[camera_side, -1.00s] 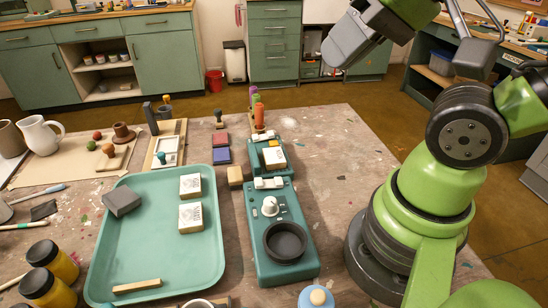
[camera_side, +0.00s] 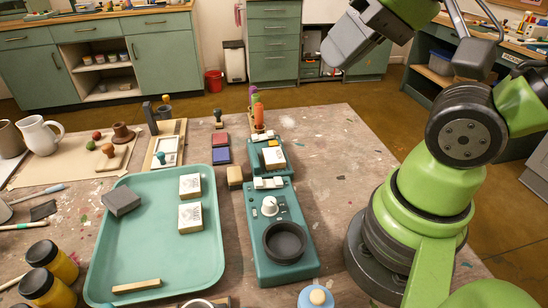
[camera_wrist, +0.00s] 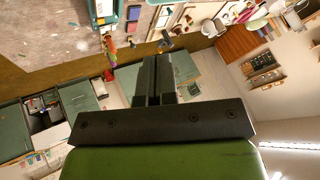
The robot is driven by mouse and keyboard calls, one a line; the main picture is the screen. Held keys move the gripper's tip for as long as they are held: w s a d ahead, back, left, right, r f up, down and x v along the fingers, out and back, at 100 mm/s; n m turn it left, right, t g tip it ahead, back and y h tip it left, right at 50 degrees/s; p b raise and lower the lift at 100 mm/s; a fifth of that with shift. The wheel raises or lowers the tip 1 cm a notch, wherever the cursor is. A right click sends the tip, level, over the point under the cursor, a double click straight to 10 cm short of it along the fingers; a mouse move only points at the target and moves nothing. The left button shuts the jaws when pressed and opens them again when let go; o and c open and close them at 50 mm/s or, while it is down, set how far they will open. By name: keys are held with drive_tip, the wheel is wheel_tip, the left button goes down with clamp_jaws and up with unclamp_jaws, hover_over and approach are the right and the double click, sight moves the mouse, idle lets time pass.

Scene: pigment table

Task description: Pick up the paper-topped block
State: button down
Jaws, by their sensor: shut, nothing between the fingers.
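Several wooden blocks have pale, printed paper-like tops. One block (camera_side: 190,187) lies near the far right of the green tray (camera_side: 150,245), and a second block (camera_side: 190,217) lies just nearer than it. A third such block (camera_side: 273,158) sits on the far teal device (camera_side: 257,147). I cannot tell which of them the task names. My gripper (camera_side: 343,52) is high above the table's far right side, well apart from all of them. In the wrist view my gripper (camera_wrist: 164,62) has its dark fingers together with nothing between them.
The tray also holds a grey block (camera_side: 121,201) and a wooden strip (camera_side: 136,286). A teal device with a black bowl (camera_side: 285,242) stands right of the tray. Red and blue pads (camera_side: 221,148), yellow jars (camera_side: 48,287) and a white jug (camera_side: 40,135) surround it.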

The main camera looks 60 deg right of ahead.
drive_tip(key=c, duration=0.6)
unclamp_jaws()
drive_tip(key=shift+o, duration=0.2)
drive_tip(key=shift+w, duration=0.1)
drive_tip(key=m+g+h, duration=0.2)
drive_tip(key=m+g, duration=0.5)
drive_tip(key=m, duration=1.4)
hover_over(274, 155)
wheel_tip(274, 155, down, 16)
drive_tip(key=f, duration=0.2)
drive_tip(key=f+m, duration=0.1)
drive_tip(key=f, duration=0.1)
drive_tip(key=f+m, duration=0.1)
drive_tip(key=f, duration=0.1)
drive_tip(key=shift+d+f, duration=0.2)
drive_tip(key=shift+d, duration=0.05)
drive_tip(key=shift+a+f, duration=0.15)
drive_tip(key=shift+f, duration=1.25)
drive_tip(key=shift+a+f, duration=0.15)
drive_tip(key=shift+f, duration=1.2)
